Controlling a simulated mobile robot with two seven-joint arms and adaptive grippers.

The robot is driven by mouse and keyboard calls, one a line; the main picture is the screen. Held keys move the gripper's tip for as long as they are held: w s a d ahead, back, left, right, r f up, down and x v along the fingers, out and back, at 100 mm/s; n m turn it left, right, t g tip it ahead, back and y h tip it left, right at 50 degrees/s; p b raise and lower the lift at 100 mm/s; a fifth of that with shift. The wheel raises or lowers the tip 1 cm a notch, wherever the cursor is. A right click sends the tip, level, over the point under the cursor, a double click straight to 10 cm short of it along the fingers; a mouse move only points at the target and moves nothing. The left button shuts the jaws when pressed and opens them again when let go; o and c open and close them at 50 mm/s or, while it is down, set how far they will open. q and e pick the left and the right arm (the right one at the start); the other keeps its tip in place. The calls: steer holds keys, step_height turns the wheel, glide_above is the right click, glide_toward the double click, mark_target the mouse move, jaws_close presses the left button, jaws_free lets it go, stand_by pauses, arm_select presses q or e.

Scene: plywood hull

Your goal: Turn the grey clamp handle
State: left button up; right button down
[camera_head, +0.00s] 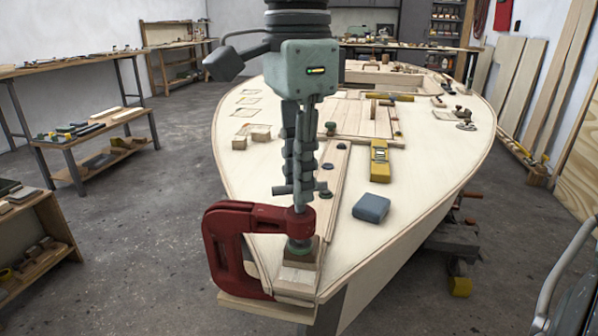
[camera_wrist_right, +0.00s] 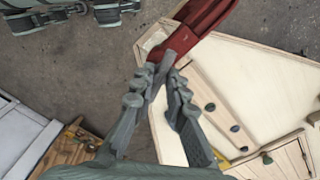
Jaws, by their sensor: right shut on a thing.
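A red C-clamp (camera_head: 228,225) grips the near tip of the pale plywood hull (camera_head: 255,190). Its screw stands upright, with its foot over a small wooden block (camera_head: 299,254). The grey clamp handle (camera_head: 283,190) is a short bar across the top of the screw. My right gripper (camera_head: 299,184) comes straight down from above and is shut on the handle. In the right wrist view, the fingers (camera_wrist_right: 158,78) close around the grey bar below the red clamp (camera_wrist_right: 195,30). The fingers hide part of the handle. My left gripper does not show.
A blue-grey block (camera_head: 371,208) and a yellow tool (camera_head: 380,160) lie on the hull to the right of the clamp. Small wooden blocks (camera_head: 260,132) lie to the left. Shelves (camera_head: 35,235) stand at the left. The floor between them and the hull is clear.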

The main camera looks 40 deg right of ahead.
steer(key=shift+f, duration=0.15)
steer(key=c, duration=1.4)
jaws_free()
steer(key=shift+c, duration=0.2)
step_height(320, 180, up, 12)
